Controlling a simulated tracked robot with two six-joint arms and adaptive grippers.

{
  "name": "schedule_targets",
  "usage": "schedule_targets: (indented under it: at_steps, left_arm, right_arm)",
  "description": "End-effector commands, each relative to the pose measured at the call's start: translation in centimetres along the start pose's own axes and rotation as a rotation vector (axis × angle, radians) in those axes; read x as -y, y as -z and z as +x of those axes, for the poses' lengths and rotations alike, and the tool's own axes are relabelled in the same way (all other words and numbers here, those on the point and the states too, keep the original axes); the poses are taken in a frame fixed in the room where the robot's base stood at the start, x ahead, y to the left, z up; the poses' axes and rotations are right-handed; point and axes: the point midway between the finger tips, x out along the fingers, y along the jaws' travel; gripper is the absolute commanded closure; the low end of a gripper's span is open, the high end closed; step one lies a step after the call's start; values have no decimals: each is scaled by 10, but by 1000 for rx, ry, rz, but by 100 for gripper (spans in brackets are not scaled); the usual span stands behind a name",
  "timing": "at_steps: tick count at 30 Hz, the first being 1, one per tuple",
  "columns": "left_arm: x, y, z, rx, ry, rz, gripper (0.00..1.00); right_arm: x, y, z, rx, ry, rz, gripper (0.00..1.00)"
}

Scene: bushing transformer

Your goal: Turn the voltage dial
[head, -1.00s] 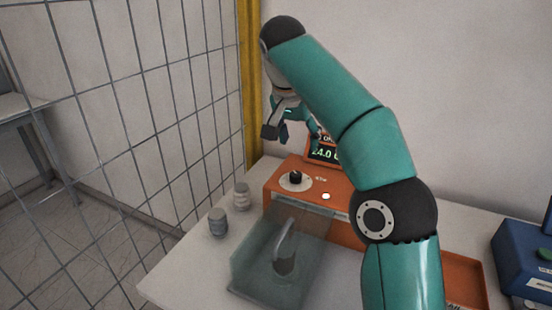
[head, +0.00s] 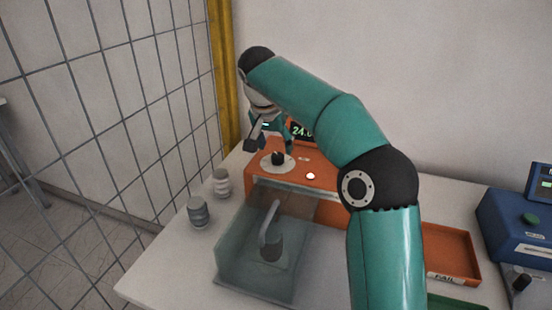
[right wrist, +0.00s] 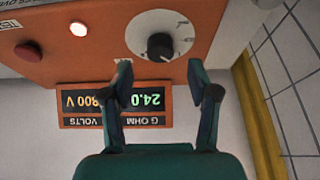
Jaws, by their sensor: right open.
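The voltage dial is a black knob on a round white plate (head: 278,158), on top of the orange tester (head: 330,178). In the right wrist view the knob (right wrist: 160,46) lies ahead of my right gripper, between the lines of its two fingers. My right gripper (head: 269,146) is open and empty, pointing down just above the dial. In the right wrist view its fingertips (right wrist: 159,72) are apart and seem clear of the knob. The display (right wrist: 115,105) appears upside down there, with a green 24.0 and an amber volts reading. My left gripper is not in view.
An orange FAIL tray (head: 452,277) and a blue device (head: 515,228) are at right. Wire fence stands left.

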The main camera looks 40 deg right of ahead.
Motion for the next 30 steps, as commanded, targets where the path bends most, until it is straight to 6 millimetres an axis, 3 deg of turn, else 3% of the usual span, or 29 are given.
schedule_targets:
  at_steps: [3,9,20,30]
  left_arm:
    - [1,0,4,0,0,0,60]
    - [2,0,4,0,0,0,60]
    - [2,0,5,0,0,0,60]
    - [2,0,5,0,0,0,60]
  right_arm:
    - [-1,-1,23,2,-3,1,40]
    - [-1,0,42,1,-2,0,40]
    - [-1,0,46,1,0,0,40]
    - [-1,0,46,1,-1,0,95]
